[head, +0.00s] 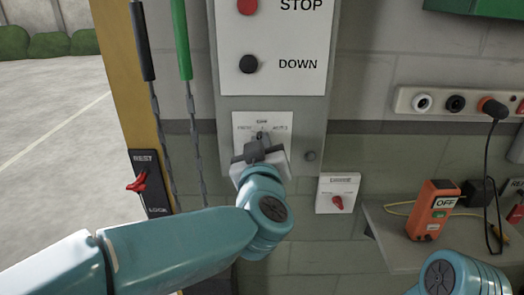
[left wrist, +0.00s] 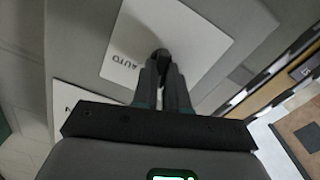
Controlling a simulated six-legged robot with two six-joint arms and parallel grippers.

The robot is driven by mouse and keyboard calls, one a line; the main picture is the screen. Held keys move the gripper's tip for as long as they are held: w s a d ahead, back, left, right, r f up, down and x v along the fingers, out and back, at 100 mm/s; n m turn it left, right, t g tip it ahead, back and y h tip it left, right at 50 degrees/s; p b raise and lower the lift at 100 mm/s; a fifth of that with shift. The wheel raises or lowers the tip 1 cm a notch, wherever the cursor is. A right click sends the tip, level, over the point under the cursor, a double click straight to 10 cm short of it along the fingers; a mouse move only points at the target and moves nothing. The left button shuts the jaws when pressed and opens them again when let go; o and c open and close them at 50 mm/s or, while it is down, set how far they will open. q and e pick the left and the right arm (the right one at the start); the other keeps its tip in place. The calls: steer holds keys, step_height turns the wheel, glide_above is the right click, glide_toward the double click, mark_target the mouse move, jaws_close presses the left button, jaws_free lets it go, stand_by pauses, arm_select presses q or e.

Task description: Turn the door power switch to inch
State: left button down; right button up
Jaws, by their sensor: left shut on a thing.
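The door power switch plate (head: 275,118) is white and sits on a grey wall panel below the DOWN button. Its small labels include AUTO at the right; the left one looks like INCH. My left gripper (head: 260,140) is at the plate, shut on the dark switch knob (head: 260,134). In the left wrist view the plate (left wrist: 125,45) shows AUTO, and the gripper fingers (left wrist: 162,75) close around the dark knob (left wrist: 160,54). The fingers hide much of the knob, so I cannot tell its setting. My right gripper is out of view.
A red STOP button (head: 247,5) and black DOWN button (head: 248,64) are above. A red-handled lever (head: 138,182) is left. A small red switch (head: 337,202) is right. A shelf (head: 390,240) holds an orange device (head: 432,208). Black and green handles hang at the left.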

arm_select(q)
steer(key=shift+a+n+b, duration=0.15)
steer(key=shift+n+b, duration=1.25)
steer(key=shift+n, duration=1.7)
steer(key=c, duration=1.2)
jaws_free()
steer(key=shift+o, duration=0.2)
steer(key=shift+w+f, duration=0.1)
